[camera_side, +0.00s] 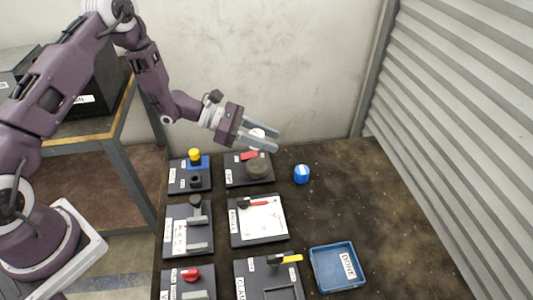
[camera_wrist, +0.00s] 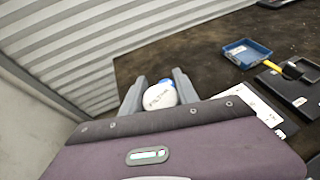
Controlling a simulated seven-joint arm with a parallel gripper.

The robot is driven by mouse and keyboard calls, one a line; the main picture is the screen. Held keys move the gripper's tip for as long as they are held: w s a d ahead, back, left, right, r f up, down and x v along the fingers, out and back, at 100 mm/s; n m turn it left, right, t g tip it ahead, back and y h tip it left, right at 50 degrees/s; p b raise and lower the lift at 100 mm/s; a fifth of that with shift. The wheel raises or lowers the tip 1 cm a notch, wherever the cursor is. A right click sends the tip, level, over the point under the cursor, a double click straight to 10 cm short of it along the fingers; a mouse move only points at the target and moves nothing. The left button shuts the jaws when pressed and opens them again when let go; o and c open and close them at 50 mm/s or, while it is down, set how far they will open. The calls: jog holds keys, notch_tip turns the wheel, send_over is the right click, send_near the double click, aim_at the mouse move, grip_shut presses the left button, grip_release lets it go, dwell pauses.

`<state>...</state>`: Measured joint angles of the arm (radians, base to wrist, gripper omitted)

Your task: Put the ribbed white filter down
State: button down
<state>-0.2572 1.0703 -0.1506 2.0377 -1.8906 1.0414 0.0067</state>
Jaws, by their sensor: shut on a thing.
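The white filter (camera_wrist: 159,97), with dark lettering on it, sits between the two grey fingers of my gripper (camera_wrist: 160,79) in the wrist view. My gripper (camera_side: 272,139) is shut on it. In the side view the filter (camera_side: 257,133) shows as a small white patch partly hidden by the fingers, held above the back of the dark table. Its ribs are too small to make out.
A blue item (camera_side: 302,174) stands on the table right of the back stations. Several black station plates (camera_side: 236,240) fill the table's left side. A blue tray (camera_side: 361,283) labelled DONE lies at front right. The table's right side (camera_side: 390,210) is clear. A ribbed metal wall (camera_side: 460,110) borders it.

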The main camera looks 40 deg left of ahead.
aim_at(251, 132)
jog(key=a+r, duration=0.1)
jog(key=s+a+r, duration=0.1)
jog(key=a+r, duration=0.1)
jog(key=r, duration=0.1)
jog(key=shift+s+a, duration=0.4)
jog(key=s+a+r+n+t, duration=0.1)
jog(key=s+a+r, duration=0.1)
jog(key=s+a, duration=0.2)
jog(key=s+a+r+t+y, duration=0.1)
jog(key=s+a+r, duration=0.1)
jog(key=s+a, duration=0.2)
jog(key=shift+s+r+n, duration=0.25)
jog(key=shift+s+n, duration=0.15)
jog(key=shift+s, duration=0.05)
